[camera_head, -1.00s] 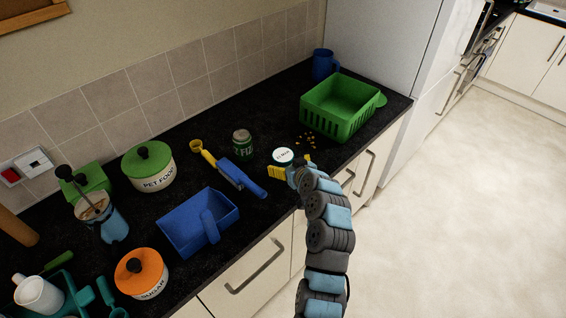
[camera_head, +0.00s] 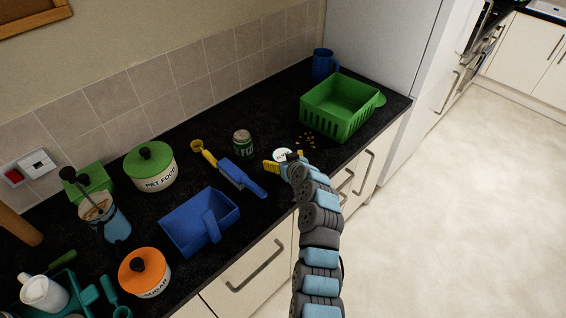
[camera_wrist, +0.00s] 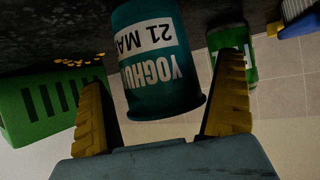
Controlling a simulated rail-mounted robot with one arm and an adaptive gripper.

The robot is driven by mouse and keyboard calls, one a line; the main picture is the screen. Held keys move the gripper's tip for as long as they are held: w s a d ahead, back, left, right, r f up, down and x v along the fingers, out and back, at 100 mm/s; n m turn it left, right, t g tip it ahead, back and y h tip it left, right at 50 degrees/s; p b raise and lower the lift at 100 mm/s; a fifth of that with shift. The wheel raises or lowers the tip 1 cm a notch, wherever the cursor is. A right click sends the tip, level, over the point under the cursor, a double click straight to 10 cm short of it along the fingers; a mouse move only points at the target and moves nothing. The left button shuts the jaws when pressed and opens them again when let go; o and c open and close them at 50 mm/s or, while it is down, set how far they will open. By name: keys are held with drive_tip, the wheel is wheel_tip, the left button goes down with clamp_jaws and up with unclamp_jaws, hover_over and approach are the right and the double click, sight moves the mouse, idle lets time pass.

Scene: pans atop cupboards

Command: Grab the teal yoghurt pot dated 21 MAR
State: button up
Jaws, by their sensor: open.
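The teal yoghurt pot (camera_wrist: 158,65) stands on the dark worktop. Its white label, upside down in the wrist view, reads "YOGHU…" and "21 MA…", with the rest cut off round the side. In the head view only part of its white lid (camera_head: 281,154) shows past my gripper (camera_head: 283,165). My gripper is open, with its yellow fingers on either side of the pot in the wrist view (camera_wrist: 162,85). Gaps show between the pot and both fingers there, and I see no clear contact.
A green can (camera_head: 243,144) stands left of the pot, beyond the right finger in the wrist view. A green basket (camera_head: 335,122) is to the right, with small yellow bits (camera_head: 306,139) before it. A blue brush (camera_head: 240,178) and blue scoop (camera_head: 205,228) lie left.

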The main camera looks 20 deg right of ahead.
drive_tip(key=c, duration=1.3)
drive_tip(key=shift+r, duration=0.15)
